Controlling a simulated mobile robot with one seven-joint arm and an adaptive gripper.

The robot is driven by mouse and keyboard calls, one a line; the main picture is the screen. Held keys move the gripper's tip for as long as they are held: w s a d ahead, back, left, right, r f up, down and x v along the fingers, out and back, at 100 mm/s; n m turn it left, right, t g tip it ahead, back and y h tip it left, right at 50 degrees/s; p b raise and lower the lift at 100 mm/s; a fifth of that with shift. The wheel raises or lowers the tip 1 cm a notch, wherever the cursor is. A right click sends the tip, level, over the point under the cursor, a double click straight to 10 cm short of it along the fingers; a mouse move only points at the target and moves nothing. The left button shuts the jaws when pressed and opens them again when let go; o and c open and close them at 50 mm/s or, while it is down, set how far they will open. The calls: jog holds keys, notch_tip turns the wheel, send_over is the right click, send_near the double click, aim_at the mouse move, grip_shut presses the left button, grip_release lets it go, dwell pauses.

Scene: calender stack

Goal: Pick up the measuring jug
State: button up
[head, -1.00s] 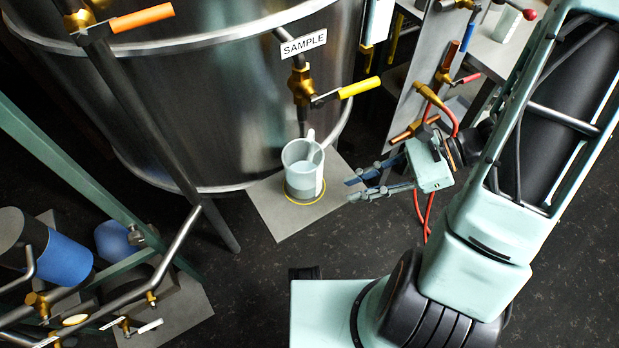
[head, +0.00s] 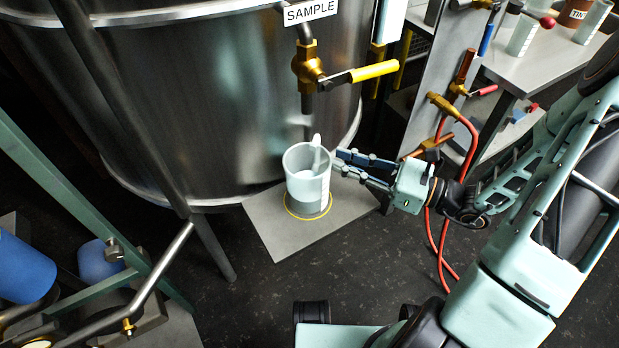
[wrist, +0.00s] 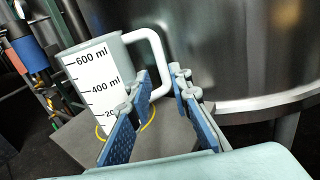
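The measuring jug (head: 306,187) is pale and translucent. It stands upright on a grey plate (head: 268,223), within a yellow ring, below the sample tap. The wrist view shows the jug (wrist: 90,85) with its millilitre scale and its white handle (wrist: 158,58) towards the right. My gripper (head: 341,164) is at the jug's right side, in from the right. In the wrist view its blue-padded fingers (wrist: 160,92) are apart, with the handle's lower part showing between them. I cannot tell whether either finger touches the jug or handle.
The tap with a yellow lever (head: 372,71) and its spout hang above the jug. The steel tank (head: 200,110) stands close behind. An upright panel (head: 432,90) with valves and red hoses (head: 468,150) is near my arm. Dark floor lies open in front of the plate.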

aim_at(323, 154)
jog(key=b+x, duration=0.1)
jog(key=x, duration=0.4)
jog(key=shift+w+a+f+b, duration=0.1)
jog(key=shift+w+a+b, duration=0.05)
jog(key=shift+b, duration=0.25)
grip_shut()
